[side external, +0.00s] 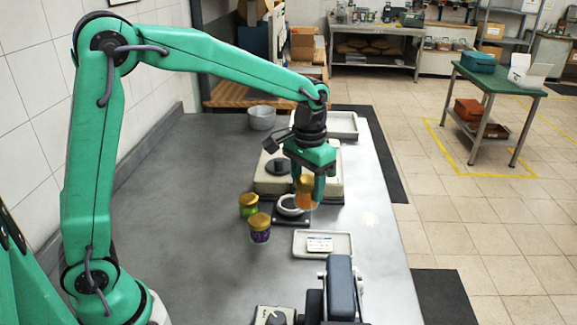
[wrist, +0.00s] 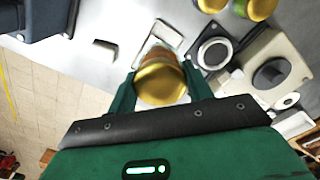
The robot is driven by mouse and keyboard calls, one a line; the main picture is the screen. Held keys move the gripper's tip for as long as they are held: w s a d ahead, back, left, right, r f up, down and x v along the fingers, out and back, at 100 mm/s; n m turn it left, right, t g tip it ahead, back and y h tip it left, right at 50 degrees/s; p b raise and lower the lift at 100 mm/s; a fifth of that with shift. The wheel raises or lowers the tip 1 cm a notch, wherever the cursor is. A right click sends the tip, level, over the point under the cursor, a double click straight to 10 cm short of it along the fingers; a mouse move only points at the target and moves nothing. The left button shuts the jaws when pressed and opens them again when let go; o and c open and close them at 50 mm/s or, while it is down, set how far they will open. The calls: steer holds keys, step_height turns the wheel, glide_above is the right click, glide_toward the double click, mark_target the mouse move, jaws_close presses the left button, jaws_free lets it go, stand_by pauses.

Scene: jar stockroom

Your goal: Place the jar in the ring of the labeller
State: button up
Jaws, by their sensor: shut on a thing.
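My gripper (side external: 307,197) points down and is shut on an orange jar (side external: 304,186) with a gold lid. In the wrist view the jar (wrist: 161,82) sits between the two green fingers (wrist: 158,90), lid towards the camera. The labeller (side external: 258,187) is a beige machine with a dark knob, also in the wrist view (wrist: 290,45). Its pale ring (side external: 289,211) is on a dark plate at its front. In the wrist view the ring (wrist: 203,55) is to the right of the jar, apart from it. The jar hides part of the ring's surroundings in the side view.
A green jar (side external: 248,209) and a purple jar (side external: 260,236), both gold-lidded, stand left of the ring. A shallow tray (side external: 345,246) with a white card lies in front. A grey bowl (side external: 262,118) and another tray (side external: 349,124) are behind. A dark device (side external: 340,285) stands at the near edge.

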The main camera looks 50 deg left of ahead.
steer(key=shift+w+a+r, duration=0.1)
steer(key=shift+w+a, duration=0.75)
steer(key=shift+w, duration=0.05)
steer(key=w+a+f, duration=0.4)
steer(key=a+f, duration=0.3)
steer(key=a, duration=0.3)
steer(key=shift+w+a, duration=0.25)
steer(key=shift+a, duration=0.1)
steer(key=shift+f, duration=0.1)
steer(key=shift+f, duration=1.9)
steer(key=shift+f, duration=0.15)
steer(key=o, duration=1.1)
